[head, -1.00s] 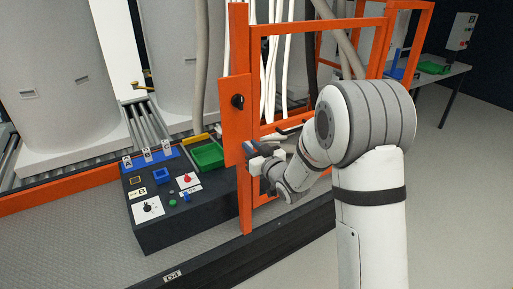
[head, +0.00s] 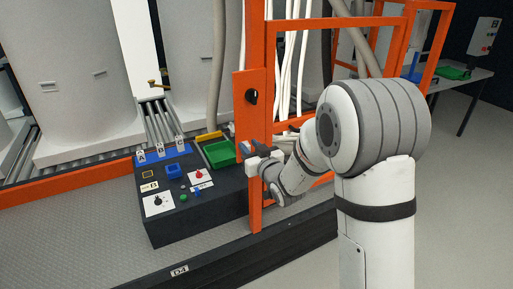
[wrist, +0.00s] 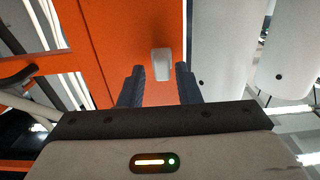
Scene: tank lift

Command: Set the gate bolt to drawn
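The orange gate (head: 339,22) stands in front of the tanks. An orange plate (head: 246,118) with a black round knob (head: 251,97) is on its left post. In the wrist view a small pale grey block (wrist: 161,64) stands out from the orange plate (wrist: 120,30); it may be the bolt's handle, but I cannot tell its setting. My gripper (wrist: 160,72) is open, with one dark blue finger on each side of the block and a gap on both sides. In the head view my gripper (head: 254,150) is in front of the post and hides the plate's lower end.
A dark control box (head: 205,218) with switches and labels stands just left of the gate post. A green tray (head: 219,153) is behind it. White hoses (head: 288,70) hang behind the gate. A table (head: 462,76) stands at the far right, with clear floor before it.

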